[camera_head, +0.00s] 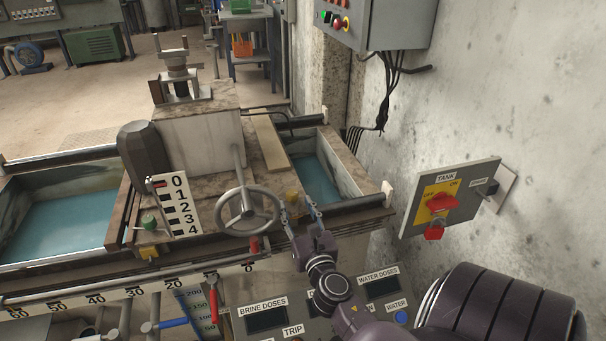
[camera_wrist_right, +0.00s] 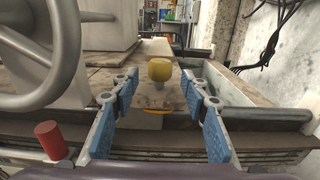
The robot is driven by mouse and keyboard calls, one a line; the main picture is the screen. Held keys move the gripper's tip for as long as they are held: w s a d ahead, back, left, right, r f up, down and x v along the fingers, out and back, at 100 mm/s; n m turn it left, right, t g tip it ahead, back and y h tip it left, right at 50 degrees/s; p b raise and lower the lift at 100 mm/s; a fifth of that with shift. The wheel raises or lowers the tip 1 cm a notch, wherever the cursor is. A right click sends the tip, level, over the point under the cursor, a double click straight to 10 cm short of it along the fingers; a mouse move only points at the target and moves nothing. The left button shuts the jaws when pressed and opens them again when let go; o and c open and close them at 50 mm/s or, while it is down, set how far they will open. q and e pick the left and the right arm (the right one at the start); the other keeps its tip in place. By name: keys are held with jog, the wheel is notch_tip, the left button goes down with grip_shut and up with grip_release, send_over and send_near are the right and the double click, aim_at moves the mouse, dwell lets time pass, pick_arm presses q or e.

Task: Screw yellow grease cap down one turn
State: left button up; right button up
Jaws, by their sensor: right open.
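The yellow grease cap (camera_wrist_right: 159,70) stands upright ahead of my right gripper (camera_wrist_right: 159,92) in the right wrist view, near the middle. Blue-padded fingers are spread to its left and right, and the cap appears centred between them. No contact with the cap shows. In the head view the cap (camera_head: 291,195) is small, just by the fingertips of my right gripper (camera_head: 298,211), which is open and empty. A second, flat orange-yellow piece (camera_wrist_right: 153,110) lies lower and nearer in the wrist view. My left gripper is not in view.
A grey handwheel (camera_head: 247,211) stands close left of my right gripper, with a red knob (camera_wrist_right: 51,139) below it. A dark rail (camera_wrist_right: 262,113) runs behind the right finger. A wall with a tank switch box (camera_head: 444,200) is to the right. Water-filled troughs (camera_head: 60,218) lie around.

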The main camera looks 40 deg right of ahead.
jog(key=v, duration=0.7)
jog(key=shift+s, duration=0.2)
jog(key=shift+r, duration=0.1)
